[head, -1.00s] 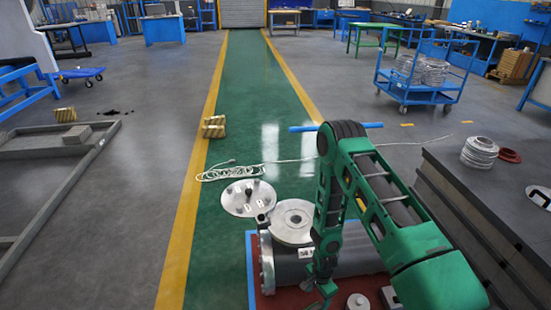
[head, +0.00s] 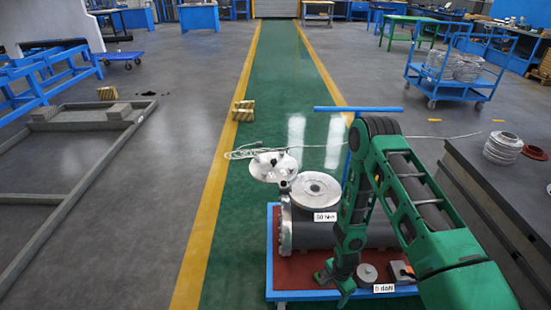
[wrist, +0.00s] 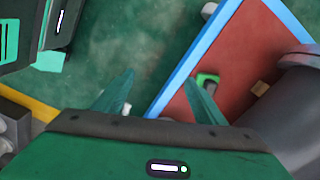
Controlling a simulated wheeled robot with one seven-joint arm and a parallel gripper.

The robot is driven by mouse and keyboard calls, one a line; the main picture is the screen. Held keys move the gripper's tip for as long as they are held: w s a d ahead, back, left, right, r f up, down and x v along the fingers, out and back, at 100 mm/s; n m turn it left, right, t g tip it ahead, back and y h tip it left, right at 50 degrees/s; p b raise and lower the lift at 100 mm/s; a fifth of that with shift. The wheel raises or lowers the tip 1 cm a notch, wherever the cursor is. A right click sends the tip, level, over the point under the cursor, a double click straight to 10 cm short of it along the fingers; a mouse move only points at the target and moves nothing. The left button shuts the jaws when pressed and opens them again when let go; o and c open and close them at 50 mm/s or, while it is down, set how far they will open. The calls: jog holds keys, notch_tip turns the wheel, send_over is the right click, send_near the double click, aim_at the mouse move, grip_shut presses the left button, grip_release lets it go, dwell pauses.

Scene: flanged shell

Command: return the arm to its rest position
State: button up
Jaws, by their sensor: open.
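My arm is green and bends down over a cart (head: 300,294) with a blue rim and red top. My gripper (head: 335,285) is at the arm's lower end, low over the cart's front part, left of a small round grey piece (head: 367,273). In the wrist view my gripper (wrist: 160,95) has its two fingers apart, with nothing between them. Below them show the cart's blue edge and the green floor. A dark flanged shell (head: 320,235) lies on the cart behind the gripper, partly hidden by my arm.
A round metal plate with studs (head: 273,166) shows beyond the shell's left end. A pale cable (head: 250,152) lies behind it.

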jog(key=w+d+r+n+h, duration=0.1)
jog(key=d+r, duration=0.4)
jog(key=r, duration=0.7)
jog(key=d+r+n, duration=0.2)
jog(key=d+r, duration=0.3)
jog(key=r, duration=0.6)
jog(key=w+d+r+n+h, duration=0.1)
jog(key=d+r, duration=0.4)
jog(key=r, duration=0.7)
jog(key=s+d+r+n, duration=0.1)
jog(key=s+d+r, duration=0.3)
jog(key=s+r, duration=0.8)
jog(key=s+a+r+n+y, duration=0.1)
jog(key=s+r+n+y, duration=0.1)
jog(key=s+r, duration=0.8)
jog(key=s, duration=0.3)
jog(key=shift+s+a+r, duration=0.2)
jog(key=shift+s+r, duration=0.05)
jog(key=shift+s, duration=0.1)
jog(key=shift+w+f, duration=0.25)
jog(key=shift+w, duration=0.4)
